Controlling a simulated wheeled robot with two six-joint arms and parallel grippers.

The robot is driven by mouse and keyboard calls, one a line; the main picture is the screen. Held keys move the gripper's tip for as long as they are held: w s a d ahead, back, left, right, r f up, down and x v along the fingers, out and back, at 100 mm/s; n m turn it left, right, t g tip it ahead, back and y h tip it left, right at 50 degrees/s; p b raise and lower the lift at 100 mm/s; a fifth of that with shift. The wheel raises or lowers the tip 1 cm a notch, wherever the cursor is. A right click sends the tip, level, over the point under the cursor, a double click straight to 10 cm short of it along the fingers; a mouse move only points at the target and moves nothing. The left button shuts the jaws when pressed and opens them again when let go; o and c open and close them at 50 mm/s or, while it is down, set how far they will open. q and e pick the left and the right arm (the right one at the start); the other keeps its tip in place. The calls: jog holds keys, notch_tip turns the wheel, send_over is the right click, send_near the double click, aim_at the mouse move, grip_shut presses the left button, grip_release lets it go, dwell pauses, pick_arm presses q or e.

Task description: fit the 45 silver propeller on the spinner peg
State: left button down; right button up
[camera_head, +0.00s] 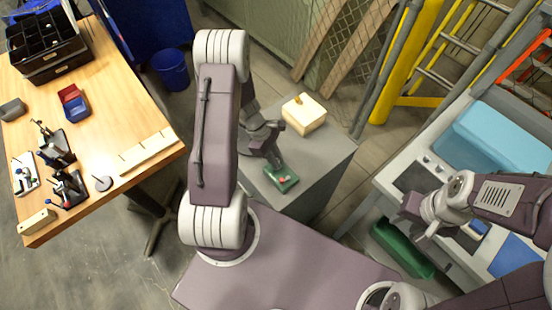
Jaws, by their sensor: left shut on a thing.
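My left gripper (270,153) is over the grey stand, pointing down at a small green block (283,180) with a red spot on it. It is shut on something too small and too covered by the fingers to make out. I cannot tell whether it touches the green block. A cream block (304,114) with a short brown peg on top stands farther back on the same stand. I cannot pick out the silver propeller or say for sure which part is the spinner peg. My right gripper (427,228) is at the right, by the tank bench; its jaw opening is unclear.
The grey stand (325,165) has bare room at its right. A wooden table (110,95) at left holds small fixtures, a red and blue bin, a pale rail and a black organizer. The bench with a light-blue tank (500,135) is at right. A green tub (402,250) is below it.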

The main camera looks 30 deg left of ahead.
pick_arm(q)
jog(key=shift+f, duration=0.2)
jog(key=shift+f+b, duration=0.25)
jog(key=shift+b, duration=0.05)
jog(key=c, duration=1.2)
grip_release()
jog(key=shift+c, duration=0.2)
jog(key=shift+r, duration=0.1)
jog(key=d+p+v, duration=0.1)
jog(key=p+v, duration=0.4)
jog(key=v, duration=0.7)
jog(key=shift+r, duration=0.6)
jog(key=shift+d, duration=0.15)
